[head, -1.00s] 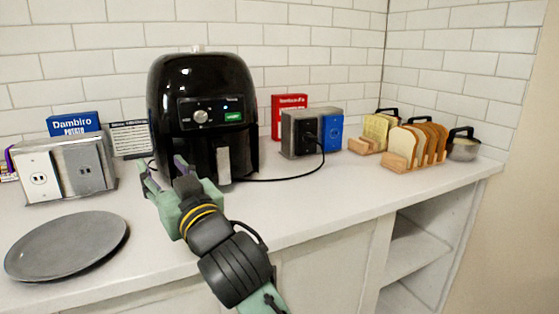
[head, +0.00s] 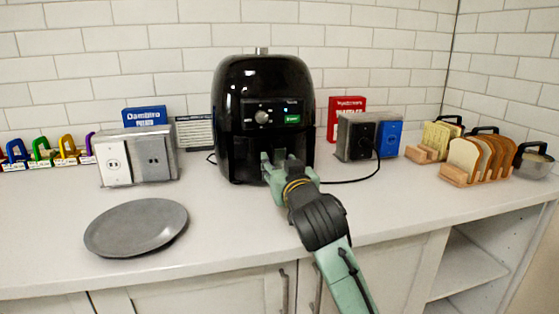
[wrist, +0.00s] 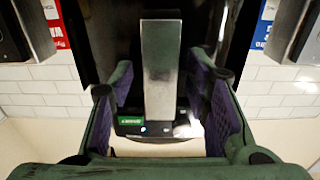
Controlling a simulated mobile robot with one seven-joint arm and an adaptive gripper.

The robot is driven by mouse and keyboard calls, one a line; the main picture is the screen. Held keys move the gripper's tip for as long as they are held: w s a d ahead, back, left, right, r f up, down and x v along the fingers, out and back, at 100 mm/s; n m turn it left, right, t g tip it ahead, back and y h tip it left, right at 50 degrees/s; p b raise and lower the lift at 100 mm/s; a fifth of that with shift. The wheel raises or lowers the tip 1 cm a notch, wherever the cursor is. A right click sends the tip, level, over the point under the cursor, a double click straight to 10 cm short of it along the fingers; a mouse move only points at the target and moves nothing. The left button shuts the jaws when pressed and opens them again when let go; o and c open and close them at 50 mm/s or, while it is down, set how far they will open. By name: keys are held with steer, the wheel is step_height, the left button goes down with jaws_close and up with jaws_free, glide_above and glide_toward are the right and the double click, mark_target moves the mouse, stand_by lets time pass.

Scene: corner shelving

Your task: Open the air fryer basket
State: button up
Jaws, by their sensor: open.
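The black air fryer (head: 262,82) stands on the counter against the tiled wall, its control panel facing me. Its basket front is low on the body, and the basket looks closed. In the wrist view, the silver basket handle (wrist: 162,60) runs vertically between my two fingers. My gripper (head: 274,160) is open at the front of the air fryer and hides most of the handle in the head view. In the wrist view, my open gripper (wrist: 162,82) has one finger on each side of the handle, with visible gaps.
A grey plate (head: 137,227) lies on the counter at left. A black cord lies beside the fryer. The counter in front is clear.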

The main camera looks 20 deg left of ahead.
steer(key=shift+w+a, duration=0.2)
steer(key=shift+w, duration=0.05)
steer(key=shift+c, duration=0.5)
jaws_close()
stand_by(0.4)
